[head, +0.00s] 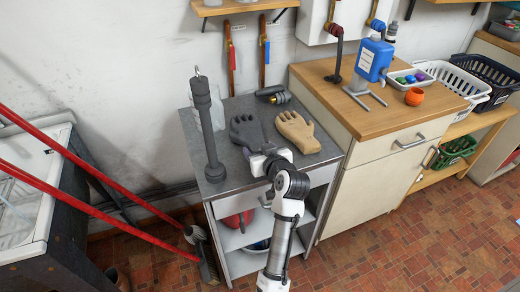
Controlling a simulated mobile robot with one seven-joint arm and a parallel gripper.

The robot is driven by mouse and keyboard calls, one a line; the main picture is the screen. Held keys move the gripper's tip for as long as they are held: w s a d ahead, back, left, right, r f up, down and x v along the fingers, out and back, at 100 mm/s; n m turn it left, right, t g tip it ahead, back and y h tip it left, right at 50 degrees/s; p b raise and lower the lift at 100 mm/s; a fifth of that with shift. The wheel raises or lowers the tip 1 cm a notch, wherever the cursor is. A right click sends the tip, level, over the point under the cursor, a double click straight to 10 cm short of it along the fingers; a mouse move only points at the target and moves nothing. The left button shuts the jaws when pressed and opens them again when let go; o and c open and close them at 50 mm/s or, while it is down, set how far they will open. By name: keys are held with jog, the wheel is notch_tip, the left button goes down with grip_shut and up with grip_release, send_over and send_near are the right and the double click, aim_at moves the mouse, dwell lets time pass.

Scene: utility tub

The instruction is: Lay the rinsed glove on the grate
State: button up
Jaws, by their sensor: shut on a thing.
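A dark grey glove (246,129) lies palm-down or flat on the grey top of a low cabinet (215,183), fingers toward the wall. A beige glove (297,132) lies to its right, apart from it. My gripper (253,154) is at the cuff end of the grey glove and appears shut on it; the fingertips are small and partly hidden by my wrist. I cannot tell whether the glove is lifted off the top. I cannot make out a grate for certain.
A tall grey post (209,130) stands left of the gloves. A dark cylinder (272,95) lies behind them. Red poles (90,213) cross the left side near a white tub (30,185).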

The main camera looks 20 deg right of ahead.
jog(key=shift+f, duration=0.15)
jog(key=o, duration=1.5)
